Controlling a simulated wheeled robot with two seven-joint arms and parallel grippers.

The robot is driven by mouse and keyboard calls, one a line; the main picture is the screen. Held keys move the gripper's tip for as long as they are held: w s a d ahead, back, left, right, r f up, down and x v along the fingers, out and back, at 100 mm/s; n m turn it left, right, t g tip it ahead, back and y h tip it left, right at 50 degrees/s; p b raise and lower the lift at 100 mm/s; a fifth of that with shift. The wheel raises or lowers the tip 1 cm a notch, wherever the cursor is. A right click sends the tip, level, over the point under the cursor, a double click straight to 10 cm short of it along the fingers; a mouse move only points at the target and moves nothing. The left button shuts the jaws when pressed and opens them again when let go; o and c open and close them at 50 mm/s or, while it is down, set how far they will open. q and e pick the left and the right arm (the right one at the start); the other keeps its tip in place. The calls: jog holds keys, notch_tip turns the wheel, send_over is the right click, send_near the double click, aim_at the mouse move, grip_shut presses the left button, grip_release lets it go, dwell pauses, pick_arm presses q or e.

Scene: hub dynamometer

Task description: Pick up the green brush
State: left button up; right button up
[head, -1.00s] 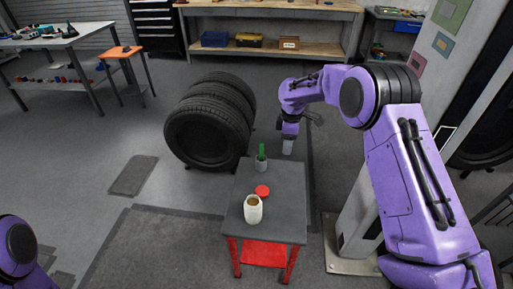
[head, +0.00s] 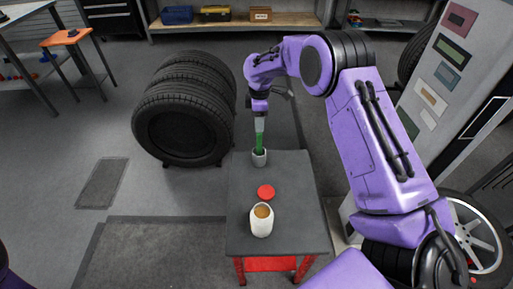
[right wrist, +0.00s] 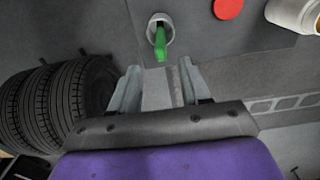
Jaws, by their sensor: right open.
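The green brush (head: 259,144) stands upright in a small light cup (head: 260,158) at the far left corner of the small grey table (head: 284,232). In the right wrist view the green brush (right wrist: 160,40) leans out of the cup (right wrist: 153,23), beyond the fingertips. My right gripper (head: 259,124) is at the brush's upper end in the head view, overlapping it or just behind it. In the right wrist view my right gripper (right wrist: 158,75) is open, with nothing between its fingers. My left gripper is not in view.
On the same table are a red lid (head: 266,192) and a white jar (head: 261,220) with brown contents, nearer than the cup. A rack of tires (head: 183,115) stands close on the left of the table. Floor (head: 60,180) is free at the left.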

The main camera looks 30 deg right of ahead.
jog(key=p, duration=0.2)
send_over(259, 153)
jog(key=f, duration=1)
jog(key=shift+w+d, duration=0.3)
jog(key=shift+w, duration=0.05)
jog(key=shift+r, duration=0.1)
grip_shut()
